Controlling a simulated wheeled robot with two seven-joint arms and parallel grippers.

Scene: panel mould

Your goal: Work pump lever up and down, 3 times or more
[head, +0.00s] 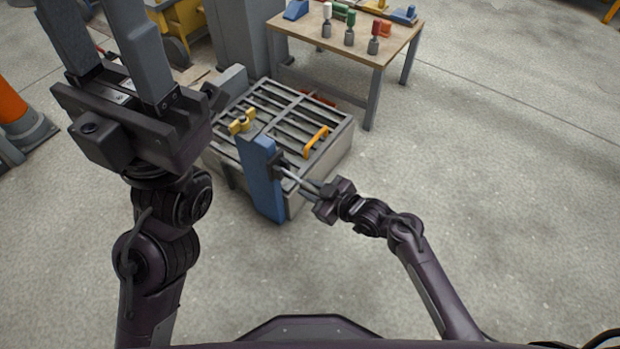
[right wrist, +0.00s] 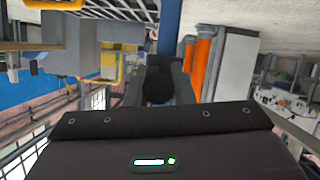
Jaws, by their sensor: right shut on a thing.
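The pump is a blue upright post (head: 262,180) at the near side of a grey slatted panel mould. A dark part, seemingly the pump lever (head: 277,163), stands out from the post's right side. My right gripper (head: 290,176) reaches it from the right and is shut on it. In the right wrist view a dark rounded end (right wrist: 158,84) sits between the two grey fingers; the rest of the lever is hidden. My left gripper (head: 104,40) is large in the upper left, its fingers wide apart and empty, away from the pump.
The mould's frame (head: 338,158) carries a yellow valve-like handle (head: 242,122) and an orange bar handle (head: 316,141). Behind it stands a wooden table (head: 345,45) with several coloured tools. The floor at right is clear.

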